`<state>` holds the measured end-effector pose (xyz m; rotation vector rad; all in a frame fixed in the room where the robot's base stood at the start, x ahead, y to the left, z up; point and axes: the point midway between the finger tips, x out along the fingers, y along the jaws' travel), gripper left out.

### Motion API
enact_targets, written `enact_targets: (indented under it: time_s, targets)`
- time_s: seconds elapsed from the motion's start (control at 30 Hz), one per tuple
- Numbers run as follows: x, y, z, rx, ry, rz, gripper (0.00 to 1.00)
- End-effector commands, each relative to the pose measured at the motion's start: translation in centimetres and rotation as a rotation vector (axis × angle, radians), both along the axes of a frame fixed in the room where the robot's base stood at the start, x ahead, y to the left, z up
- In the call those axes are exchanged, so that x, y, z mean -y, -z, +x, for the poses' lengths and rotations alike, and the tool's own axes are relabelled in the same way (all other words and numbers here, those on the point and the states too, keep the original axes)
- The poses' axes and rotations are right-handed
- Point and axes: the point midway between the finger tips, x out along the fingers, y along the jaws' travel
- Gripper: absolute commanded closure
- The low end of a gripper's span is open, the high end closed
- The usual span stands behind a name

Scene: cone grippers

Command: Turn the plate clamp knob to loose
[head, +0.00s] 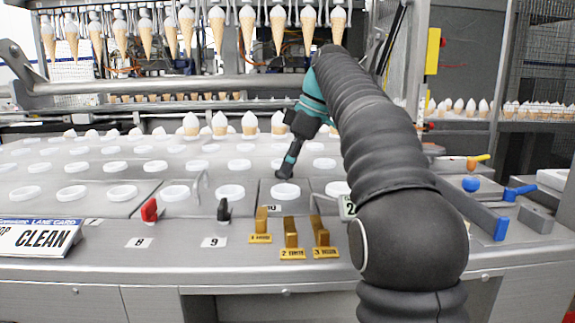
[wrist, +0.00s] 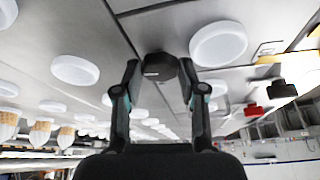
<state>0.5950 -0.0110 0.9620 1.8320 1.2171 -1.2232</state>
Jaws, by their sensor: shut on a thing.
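The plate clamp knob (wrist: 160,66) is a small black knob on the grey metal plate, seen between my fingertips in the wrist view. My gripper (wrist: 160,75) is shut on it, one finger on each side. In the head view my gripper (head: 287,168) reaches down to the plate among the white round cups, and the fingers largely hide the knob there. No mark showing the knob's turned position can be made out.
White cups (head: 229,192) stand around the gripper. Nearer me are a red lever (head: 150,210), a black lever (head: 223,210) and brass levers (head: 290,235). Blue and orange handles (head: 471,184) are at right. Cones (head: 278,30) hang above at the back.

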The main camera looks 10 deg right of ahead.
Motion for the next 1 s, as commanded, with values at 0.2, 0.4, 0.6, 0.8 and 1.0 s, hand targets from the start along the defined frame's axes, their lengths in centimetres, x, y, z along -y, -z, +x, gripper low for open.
enact_targets:
  time_s: [0.2, 0.4, 0.6, 0.8, 1.0]
  targets:
    - [-0.01, -0.03, 0.20, 0.004, -0.092, 0.001, 0.94]
    - [-0.01, 0.00, 0.21, 0.002, -0.130, 0.000, 0.94]
    - [-0.01, -0.03, 0.20, 0.003, -0.139, 0.000, 0.94]
    - [-0.01, -0.03, 0.20, 0.002, -0.138, 0.000, 0.94]
    - [0.02, -0.02, 0.17, 0.002, -0.137, 0.000, 0.34]
